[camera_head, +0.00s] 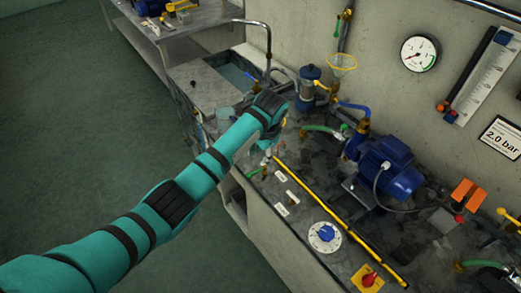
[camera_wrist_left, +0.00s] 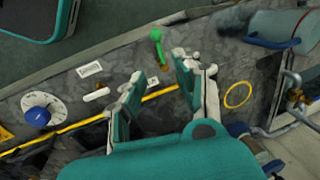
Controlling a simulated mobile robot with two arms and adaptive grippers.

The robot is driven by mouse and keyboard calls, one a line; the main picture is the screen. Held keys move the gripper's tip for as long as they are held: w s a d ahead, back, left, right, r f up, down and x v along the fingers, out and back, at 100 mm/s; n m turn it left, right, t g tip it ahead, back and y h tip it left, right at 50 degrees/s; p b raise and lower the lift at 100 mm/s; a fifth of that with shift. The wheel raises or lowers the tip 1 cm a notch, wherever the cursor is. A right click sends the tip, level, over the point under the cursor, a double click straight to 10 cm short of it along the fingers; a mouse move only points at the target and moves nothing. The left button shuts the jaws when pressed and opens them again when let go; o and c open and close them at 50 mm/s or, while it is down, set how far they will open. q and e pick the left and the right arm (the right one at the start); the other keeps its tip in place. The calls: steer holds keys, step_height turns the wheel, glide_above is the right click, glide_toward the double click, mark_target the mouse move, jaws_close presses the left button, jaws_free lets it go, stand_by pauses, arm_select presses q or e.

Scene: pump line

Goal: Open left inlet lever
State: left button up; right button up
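A small green lever (camera_wrist_left: 157,45) stands at the front part of the bench in the left wrist view. I take it for the left inlet lever, though its label cannot be read. My left gripper (camera_wrist_left: 159,64) is open, with its two fingers apart and nothing held between them. The green lever shows just beyond the gap between the fingertips; I see no clear contact. In the head view my left gripper (camera_head: 267,146) points down at the bench's front left and is mostly hidden by its own wrist. My right gripper is in neither view.
A yellow pipe (camera_head: 330,218) runs along the bench front, beside white labels (camera_head: 280,177) and a blue dial (camera_head: 325,233). A blue pump motor (camera_head: 392,170) and hoses crowd the middle. A sink (camera_head: 238,76) lies at the back left. The floor on the left is clear.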

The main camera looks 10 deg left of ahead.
arm_select(q)
step_height(320, 180, up, 2)
steer(key=shift+s+d, duration=0.1)
steer(key=shift+c, duration=0.4)
